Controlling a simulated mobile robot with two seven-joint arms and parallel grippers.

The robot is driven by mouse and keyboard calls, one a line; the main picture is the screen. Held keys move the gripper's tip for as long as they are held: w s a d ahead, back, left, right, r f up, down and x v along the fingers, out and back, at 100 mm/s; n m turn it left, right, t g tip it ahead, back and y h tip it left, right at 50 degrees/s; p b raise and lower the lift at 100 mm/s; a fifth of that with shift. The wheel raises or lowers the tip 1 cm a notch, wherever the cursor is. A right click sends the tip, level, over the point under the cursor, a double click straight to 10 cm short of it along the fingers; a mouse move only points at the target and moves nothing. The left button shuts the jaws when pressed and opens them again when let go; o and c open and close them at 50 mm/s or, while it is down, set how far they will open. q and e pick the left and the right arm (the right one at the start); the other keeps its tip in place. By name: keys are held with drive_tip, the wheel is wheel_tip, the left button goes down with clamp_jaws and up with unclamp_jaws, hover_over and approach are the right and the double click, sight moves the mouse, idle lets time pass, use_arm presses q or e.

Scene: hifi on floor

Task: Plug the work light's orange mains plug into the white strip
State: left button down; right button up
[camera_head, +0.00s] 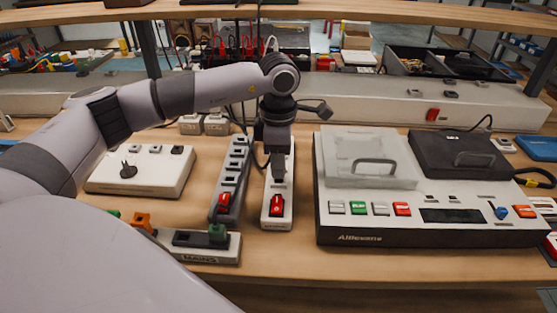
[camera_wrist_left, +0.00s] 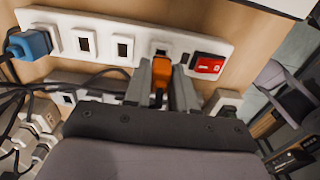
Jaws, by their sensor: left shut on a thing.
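The white strip (camera_head: 277,215) lies on the bench with a red switch (camera_head: 277,204) at its near end. My left gripper (camera_head: 279,172) is over this strip, just behind the switch. In the left wrist view the gripper (camera_wrist_left: 162,72) is shut on the orange plug (camera_wrist_left: 160,83), with one finger on each side. The plug is at the strip's socket beside the red switch (camera_wrist_left: 207,64). I cannot tell whether its pins are in the socket. The head view hides the plug behind the gripper. My right gripper is not in view.
A blue plug (camera_wrist_left: 30,42) sits at the strip's far end, with dark cables beside it. A grey strip (camera_head: 231,180) stands close on the left. A large white device (camera_head: 420,232) is close on the right. A MAINS strip (camera_head: 200,258) lies in front.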

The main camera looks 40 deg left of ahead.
use_arm(q)
drive_tip(key=shift+f+b, duration=0.8)
drive_tip(key=shift+f, duration=0.2)
idle(2.8)
idle(0.4)
drive_tip(key=c, duration=0.8)
unclamp_jaws()
drive_tip(key=shift+c, duration=0.2)
wheel_tip(320, 180, up, 7)
drive_tip(key=shift+r, duration=0.1)
wheel_tip(320, 180, up, 5)
drive_tip(key=p, duration=0.3)
drive_tip(key=shift+p, duration=0.3)
